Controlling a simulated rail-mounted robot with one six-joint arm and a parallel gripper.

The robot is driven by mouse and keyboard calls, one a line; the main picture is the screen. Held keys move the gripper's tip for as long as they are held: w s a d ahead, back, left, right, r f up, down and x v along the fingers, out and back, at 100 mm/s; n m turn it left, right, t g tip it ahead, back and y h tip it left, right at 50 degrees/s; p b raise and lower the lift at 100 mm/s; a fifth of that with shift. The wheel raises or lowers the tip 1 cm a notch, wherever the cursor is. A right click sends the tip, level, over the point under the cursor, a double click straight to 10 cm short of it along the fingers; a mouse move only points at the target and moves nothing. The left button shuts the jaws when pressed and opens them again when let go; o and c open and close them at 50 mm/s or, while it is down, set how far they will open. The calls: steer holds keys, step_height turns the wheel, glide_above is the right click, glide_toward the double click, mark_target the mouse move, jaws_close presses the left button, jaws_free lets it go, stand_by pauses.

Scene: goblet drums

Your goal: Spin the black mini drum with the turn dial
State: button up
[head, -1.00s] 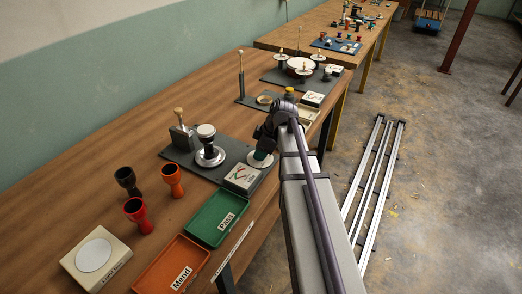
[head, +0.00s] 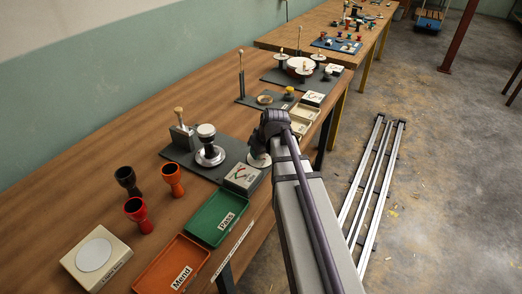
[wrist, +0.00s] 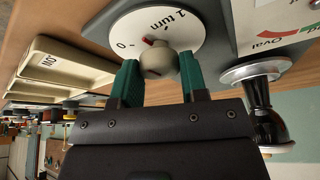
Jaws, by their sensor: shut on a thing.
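The black mini drum (head: 206,138) stands upright on a silver round plate (head: 210,156) on a dark grey board in the head view. In the wrist view, which is upside down, the drum (wrist: 268,124) is at the right. The turn dial (head: 259,160) is a white disc beside the drum, partly behind my arm. In the wrist view the dial (wrist: 205,22) reads "0" and "1 turn", with a red mark near its cream knob (wrist: 158,62). My gripper (wrist: 158,72) has its green fingers shut on the knob, one on each side. The fingers are hidden in the head view.
A gauge box (head: 242,178) marked "Oval" stands near the dial. Green "Pass" (head: 222,213) and orange "Mend" (head: 168,262) trays, loose goblet drums (head: 135,210) and a white-disc box (head: 94,256) fill the near end. Other boards stand farther along.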

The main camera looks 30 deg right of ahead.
steer(key=m+h, duration=0.2)
steer(key=m, duration=0.3)
steer(key=shift+a+m, duration=0.1)
steer(key=shift+m, duration=0.2)
steer(key=m+h, duration=0.1)
steer(key=m, duration=0.1)
steer(key=m+g, duration=0.1)
steer(key=m, duration=0.1)
steer(key=shift+m+h, duration=0.4)
steer(key=o, duration=0.9)
steer(key=p+v, duration=1)
steer(key=shift+w+a+r, duration=0.1)
steer(key=shift+a+r, duration=0.05)
steer(key=shift+r, duration=0.3)
steer(key=shift+g, duration=0.3)
